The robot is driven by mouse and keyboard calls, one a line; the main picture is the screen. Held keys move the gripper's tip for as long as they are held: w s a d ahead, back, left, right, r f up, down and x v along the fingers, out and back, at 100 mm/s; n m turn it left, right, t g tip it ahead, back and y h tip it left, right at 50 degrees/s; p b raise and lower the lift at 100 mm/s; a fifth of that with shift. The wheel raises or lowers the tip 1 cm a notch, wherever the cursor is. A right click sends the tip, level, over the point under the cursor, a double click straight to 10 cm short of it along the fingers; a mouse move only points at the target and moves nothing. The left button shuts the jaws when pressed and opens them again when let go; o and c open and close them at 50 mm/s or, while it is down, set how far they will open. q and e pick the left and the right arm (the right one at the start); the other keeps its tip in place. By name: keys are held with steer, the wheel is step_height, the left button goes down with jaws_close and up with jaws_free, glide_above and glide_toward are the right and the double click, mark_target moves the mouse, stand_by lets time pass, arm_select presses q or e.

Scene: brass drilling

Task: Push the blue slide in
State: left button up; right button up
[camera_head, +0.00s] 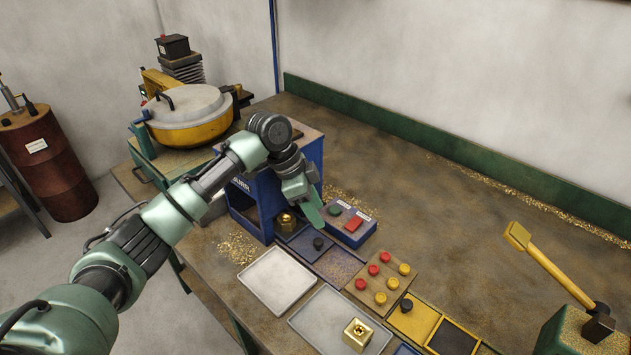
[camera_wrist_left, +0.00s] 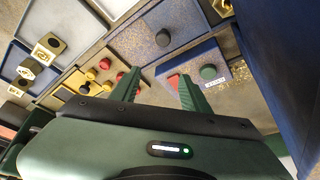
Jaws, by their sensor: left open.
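The blue slide (camera_head: 302,241) is a dark blue plate with a black knob (camera_head: 318,243), lying at the foot of the blue machine (camera_head: 268,190). The knob also shows in the wrist view (camera_wrist_left: 163,38). A brass block (camera_head: 286,221) sits at the machine's opening, at the slide's far end. My left gripper (camera_head: 312,212) hangs above the bench, beside the machine and near the button box. Its two green fingers (camera_wrist_left: 158,88) are apart with nothing between them. It appears clear of the knob. My right gripper is in neither view.
A blue box with green and red buttons (camera_head: 350,222) stands beside the slide. A board of red and yellow pegs (camera_head: 362,290), a yellow slide (camera_head: 412,322) and pale trays (camera_head: 279,279) lie in front. A yellow lever (camera_head: 550,265) stands at right.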

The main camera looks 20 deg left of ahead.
arm_select(q)
step_height(320, 180, up, 10)
steer(key=b, duration=0.1)
stand_by(0.4)
